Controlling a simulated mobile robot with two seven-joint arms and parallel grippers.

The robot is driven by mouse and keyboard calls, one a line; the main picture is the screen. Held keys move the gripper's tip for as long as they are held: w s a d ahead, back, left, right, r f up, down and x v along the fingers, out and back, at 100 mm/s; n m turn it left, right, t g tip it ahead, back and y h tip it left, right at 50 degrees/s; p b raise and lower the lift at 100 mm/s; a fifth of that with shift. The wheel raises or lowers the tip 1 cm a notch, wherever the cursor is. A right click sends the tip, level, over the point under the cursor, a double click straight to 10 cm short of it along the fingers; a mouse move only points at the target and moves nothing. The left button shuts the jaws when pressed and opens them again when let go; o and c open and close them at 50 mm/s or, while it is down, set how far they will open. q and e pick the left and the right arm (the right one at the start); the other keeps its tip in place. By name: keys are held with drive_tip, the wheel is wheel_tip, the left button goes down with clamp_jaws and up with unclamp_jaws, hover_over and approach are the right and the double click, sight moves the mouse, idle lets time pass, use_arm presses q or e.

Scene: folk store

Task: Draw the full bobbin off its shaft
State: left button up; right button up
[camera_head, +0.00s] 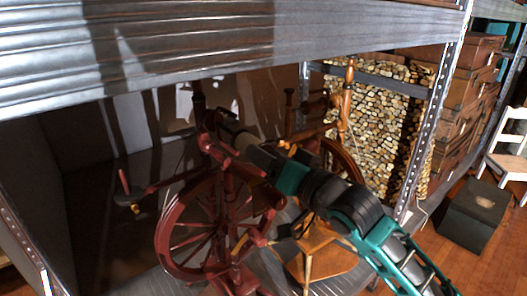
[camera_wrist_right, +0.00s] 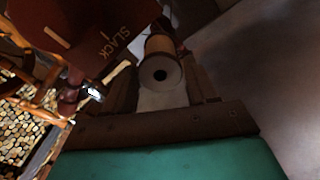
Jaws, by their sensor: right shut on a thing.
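In the head view my right gripper (camera_head: 243,140) reaches in from the lower right to the top of the dark red spinning wheel (camera_head: 172,238). How far the bobbin sits on its shaft is hidden. A dark red wooden part (camera_wrist_right: 95,35) marked "SLACK" is close beside the bobbin. My left gripper is out of view.
A metal shelf beam (camera_head: 150,65) crosses above the wheel, and a perforated post (camera_head: 432,130) stands at right. A lighter brown spinning wheel (camera_head: 345,160) is close behind my right arm. A dark box (camera_head: 474,215) and white chair (camera_head: 508,150) stand farther right.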

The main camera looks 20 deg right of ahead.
drive_tip(key=shift+p+v, duration=0.4)
drive_tip(key=shift+v, duration=1.65)
